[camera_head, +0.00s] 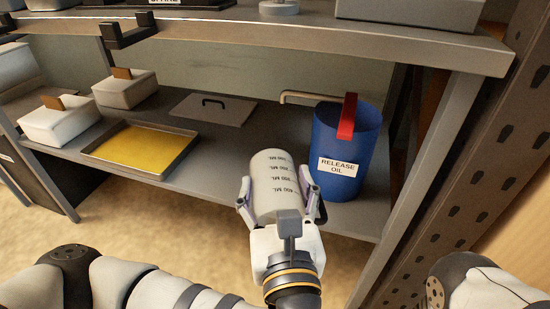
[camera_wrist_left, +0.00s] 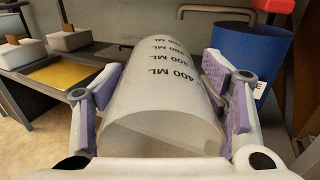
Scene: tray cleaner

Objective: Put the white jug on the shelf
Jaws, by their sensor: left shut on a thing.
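The white jug (camera_head: 273,185) has black millilitre markings. In the head view it is at the front edge of the lower shelf (camera_head: 225,150), left of the blue container. My left gripper (camera_head: 277,193) is shut on the jug, with one finger on each side. In the left wrist view the jug (camera_wrist_left: 165,95) lies lengthwise between the purple finger pads of the gripper (camera_wrist_left: 168,100). The jug's underside is hidden, so I cannot tell whether it touches the shelf. My right gripper is not in view; part of my right arm shows at lower right.
A blue container labelled "RELEASE OIL" (camera_head: 343,145) with a red handle stands right of the jug. A tray with a yellow surface (camera_head: 140,149), two white boxes with brown handles (camera_head: 60,125) (camera_head: 125,92) and a flat grey lid (camera_head: 212,108) are left. The upper shelf (camera_head: 300,35) overhangs.

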